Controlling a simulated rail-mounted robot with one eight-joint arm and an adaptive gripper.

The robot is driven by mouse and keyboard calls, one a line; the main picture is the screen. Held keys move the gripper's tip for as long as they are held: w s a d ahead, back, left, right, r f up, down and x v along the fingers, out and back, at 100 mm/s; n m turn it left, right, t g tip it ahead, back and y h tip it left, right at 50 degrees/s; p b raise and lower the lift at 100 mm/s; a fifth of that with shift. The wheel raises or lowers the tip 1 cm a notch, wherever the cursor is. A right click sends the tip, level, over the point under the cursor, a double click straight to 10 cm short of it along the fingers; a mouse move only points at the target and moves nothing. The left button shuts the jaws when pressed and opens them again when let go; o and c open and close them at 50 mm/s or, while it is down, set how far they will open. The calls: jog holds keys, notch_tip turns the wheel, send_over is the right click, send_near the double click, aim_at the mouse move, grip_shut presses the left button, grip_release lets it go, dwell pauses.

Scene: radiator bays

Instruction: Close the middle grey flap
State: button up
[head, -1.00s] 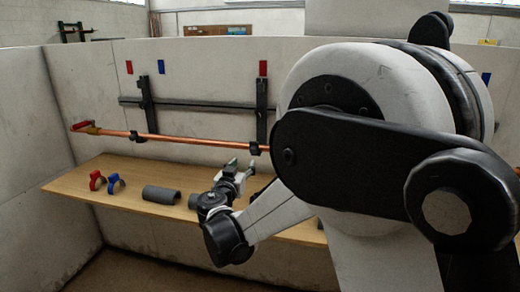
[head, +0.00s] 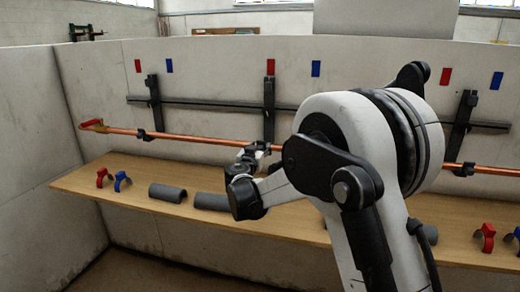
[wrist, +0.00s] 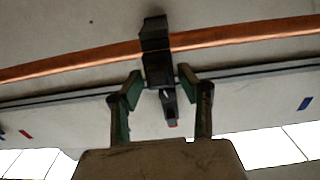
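The middle bracket's dark grey clip (wrist: 156,45) sits across the copper pipe (wrist: 75,62) in the wrist view. A small dark part (wrist: 169,104) hangs from it between my fingers; I cannot tell which piece is the flap or how far it is open. My gripper (wrist: 160,76) is open, its two fingers spread on either side of the clip with nothing held. In the head view my gripper (head: 260,150) is up close to the pipe at the middle upright (head: 268,105), and the clip there is hidden behind it.
A wooden shelf (head: 75,183) runs below the pipe. It carries red (head: 103,177) and blue (head: 122,181) clips and grey half-round covers (head: 167,193). Side brackets (head: 145,135) and (head: 463,170) hold the pipe. A concrete wall (head: 95,85) stands behind.

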jog(key=shift+w, duration=0.2)
jog(key=c, duration=0.9)
